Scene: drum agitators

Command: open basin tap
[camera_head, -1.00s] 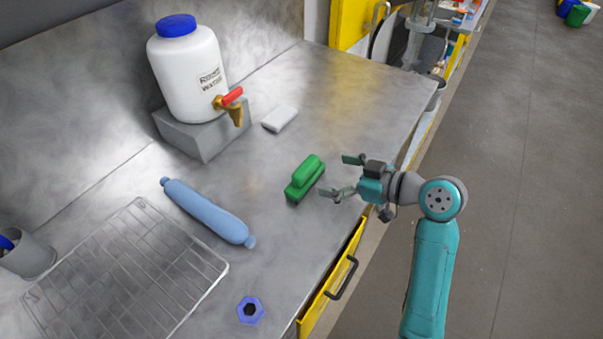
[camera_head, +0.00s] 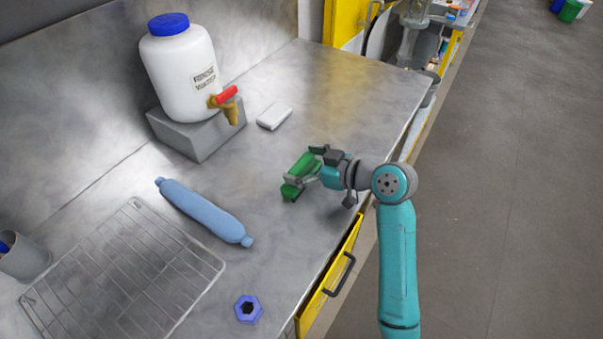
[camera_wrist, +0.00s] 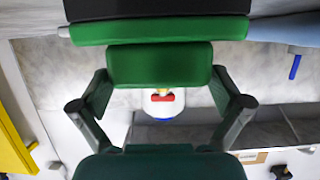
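The only tap I see is a brass tap (camera_head: 231,113) with a red lever (camera_head: 226,95), low on a white container (camera_head: 178,75) with a blue lid. The lever lies roughly level above the spout. In the wrist view the red lever (camera_wrist: 162,97) shows small beyond my gripper.
The container stands on a grey block (camera_head: 200,137). A white bar (camera_head: 274,116) lies right of it. A blue roller-shaped object (camera_head: 205,212), a wire rack (camera_head: 125,275) and a blue hexagonal nut (camera_head: 248,309) lie on the metal counter (camera_head: 330,90). A yellow drawer (camera_head: 328,285) is below.

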